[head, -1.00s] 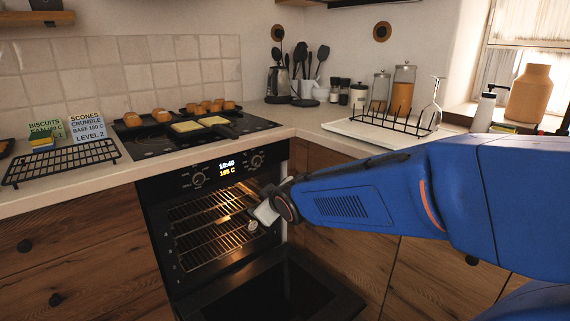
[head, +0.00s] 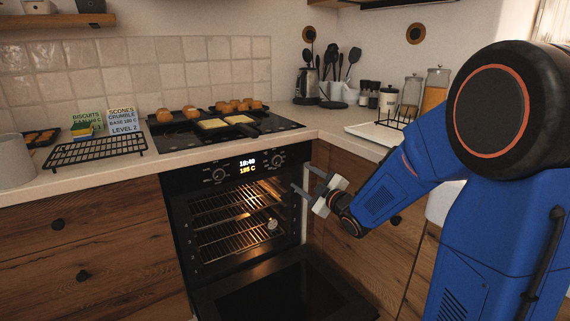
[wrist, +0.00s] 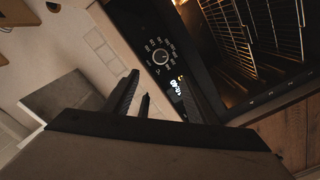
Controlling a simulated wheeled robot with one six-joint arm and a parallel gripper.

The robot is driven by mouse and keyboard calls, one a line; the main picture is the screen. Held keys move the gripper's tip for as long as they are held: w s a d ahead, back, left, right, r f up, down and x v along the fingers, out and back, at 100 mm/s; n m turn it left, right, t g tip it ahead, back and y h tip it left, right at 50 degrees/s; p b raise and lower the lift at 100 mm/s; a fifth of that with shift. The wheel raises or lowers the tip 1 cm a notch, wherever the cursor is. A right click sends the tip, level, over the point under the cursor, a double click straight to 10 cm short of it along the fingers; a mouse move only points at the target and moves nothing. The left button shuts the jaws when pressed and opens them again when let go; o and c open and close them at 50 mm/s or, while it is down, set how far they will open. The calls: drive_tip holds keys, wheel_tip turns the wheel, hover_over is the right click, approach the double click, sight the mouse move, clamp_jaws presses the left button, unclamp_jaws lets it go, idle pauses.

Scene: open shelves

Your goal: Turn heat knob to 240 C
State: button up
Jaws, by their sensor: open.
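The black oven control panel (head: 195,179) has a left knob (head: 218,175), a right knob (head: 277,161) and a display (head: 247,165) between them. The display reads 10:40 and about 185 C. In the wrist view, a round knob (wrist: 160,57) with white marks around it sits beside the display (wrist: 179,87); it looks like the right knob. I cannot read the marks or tell which knob is the heat knob. My gripper (head: 307,183) is open and empty, to the right of and below the right knob, apart from it. Its fingers (wrist: 134,97) also show in the wrist view.
The oven door (head: 285,292) hangs open below, and the lit oven holds racks (head: 235,215). A hob with buns and pans (head: 228,122) is above. A cooling rack (head: 95,151) and recipe cards (head: 123,121) stand at left on the counter.

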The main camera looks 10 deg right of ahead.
sight(277, 161)
drive_tip(key=x, duration=1.6)
drive_tip(key=shift+w+f, duration=0.1)
drive_tip(key=shift+c, duration=0.7)
drive_tip(key=c, duration=0.9)
